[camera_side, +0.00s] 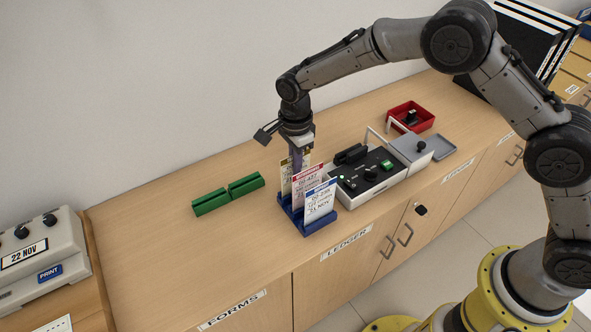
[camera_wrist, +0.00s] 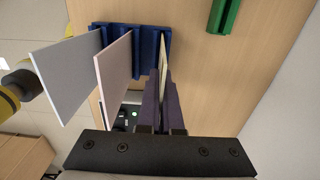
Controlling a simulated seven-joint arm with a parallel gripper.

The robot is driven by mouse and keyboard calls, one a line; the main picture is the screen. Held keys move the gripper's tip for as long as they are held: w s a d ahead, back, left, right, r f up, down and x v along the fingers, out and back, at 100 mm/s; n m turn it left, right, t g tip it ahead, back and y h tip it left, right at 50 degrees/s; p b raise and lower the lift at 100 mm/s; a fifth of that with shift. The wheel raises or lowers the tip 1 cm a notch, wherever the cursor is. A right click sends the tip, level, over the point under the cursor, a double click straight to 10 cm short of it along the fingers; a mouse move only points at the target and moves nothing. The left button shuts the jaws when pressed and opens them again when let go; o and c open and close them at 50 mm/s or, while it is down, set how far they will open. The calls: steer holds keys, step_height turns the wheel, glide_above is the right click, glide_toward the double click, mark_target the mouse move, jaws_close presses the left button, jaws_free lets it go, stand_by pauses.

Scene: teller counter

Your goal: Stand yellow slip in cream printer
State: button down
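The yellow slip (camera_side: 296,176) stands upright in the rear slot of a blue rack (camera_side: 304,225), behind a red-headed slip (camera_side: 307,184) and a blue-headed slip (camera_side: 320,201). My gripper (camera_side: 299,158) is over the rack, pointing down at the yellow slip's top. In the wrist view, the fingers (camera_wrist: 161,80) are close together on both sides of the yellow slip (camera_wrist: 162,48), seen edge-on, and look shut on it. A cream machine (camera_side: 362,178) with a black top, a green button and knobs stands right of the rack. A pale machine (camera_side: 40,256) marked PRINT and 22 NOV stands far left.
A green slotted holder (camera_side: 228,194) lies left of the rack. The other two slips stand close beside my fingers. Free counter lies left of the rack.

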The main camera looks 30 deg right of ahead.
step_height(320, 180, up, 9)
steer(key=shift+f, duration=0.2)
steer(key=shift+r+n, duration=0.3)
steer(key=shift+r, duration=0.15)
steer(key=shift+d+n, duration=0.2)
steer(key=shift+n, duration=0.1)
steer(key=w+d+f+m, duration=0.1)
steer(key=d+f, duration=0.2)
steer(key=d, duration=1.5)
steer(key=shift+f, duration=0.2)
steer(key=shift+f, duration=0.45)
steer(key=shift+f, duration=1.45)
steer(key=c, duration=1)
jaws_free()
